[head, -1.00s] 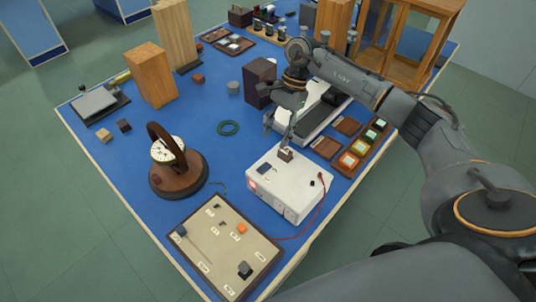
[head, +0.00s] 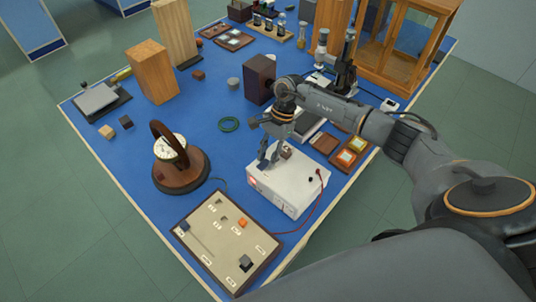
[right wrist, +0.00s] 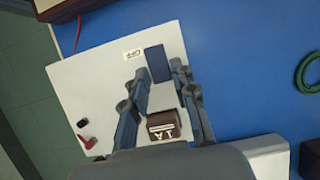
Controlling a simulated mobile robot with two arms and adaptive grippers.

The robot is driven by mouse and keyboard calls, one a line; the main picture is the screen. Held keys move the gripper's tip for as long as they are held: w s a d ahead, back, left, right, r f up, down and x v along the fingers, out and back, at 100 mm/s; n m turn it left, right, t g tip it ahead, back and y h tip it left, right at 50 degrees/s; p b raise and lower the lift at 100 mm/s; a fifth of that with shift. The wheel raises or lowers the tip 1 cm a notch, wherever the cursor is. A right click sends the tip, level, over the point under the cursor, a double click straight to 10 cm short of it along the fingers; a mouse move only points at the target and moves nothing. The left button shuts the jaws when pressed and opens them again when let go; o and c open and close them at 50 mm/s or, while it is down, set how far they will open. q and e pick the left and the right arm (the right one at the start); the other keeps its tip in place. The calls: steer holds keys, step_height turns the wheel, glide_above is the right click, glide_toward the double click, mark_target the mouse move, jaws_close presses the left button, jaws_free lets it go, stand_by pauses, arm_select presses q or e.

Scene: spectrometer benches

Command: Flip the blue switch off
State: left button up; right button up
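The white box (head: 290,188) stands near the table's front right edge. A blue switch (right wrist: 157,63) lies on its top face, beside a small label reading OFF, in the right wrist view; in the head view my gripper mostly hides it. My right gripper (right wrist: 160,74) is open, with one fingertip on each side of the switch's near end. Whether the fingers touch it, I cannot tell. The gripper also shows low over the box in the head view (head: 268,160). A brown labelled block (right wrist: 165,125) sits on the box behind the fingertips. My left gripper is not in view.
A red lead (head: 319,205) runs from the box to a beige board (head: 222,262) in front. A round dial instrument (head: 180,172) stands left of the box, a green ring (head: 229,124) behind. Brown trays (head: 324,143) lie to the right.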

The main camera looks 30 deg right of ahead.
jaws_close()
steer(key=shift+a+t+h+b, duration=0.25)
steer(key=shift+t+h+b, duration=0.05)
steer(key=shift+h+b, duration=0.75)
steer(key=shift+s+a+r+h+b, duration=0.15)
steer(key=shift+r+h+b, duration=0.1)
steer(key=shift+h+b, duration=0.2)
steer(key=o, duration=0.6)
jaws_free()
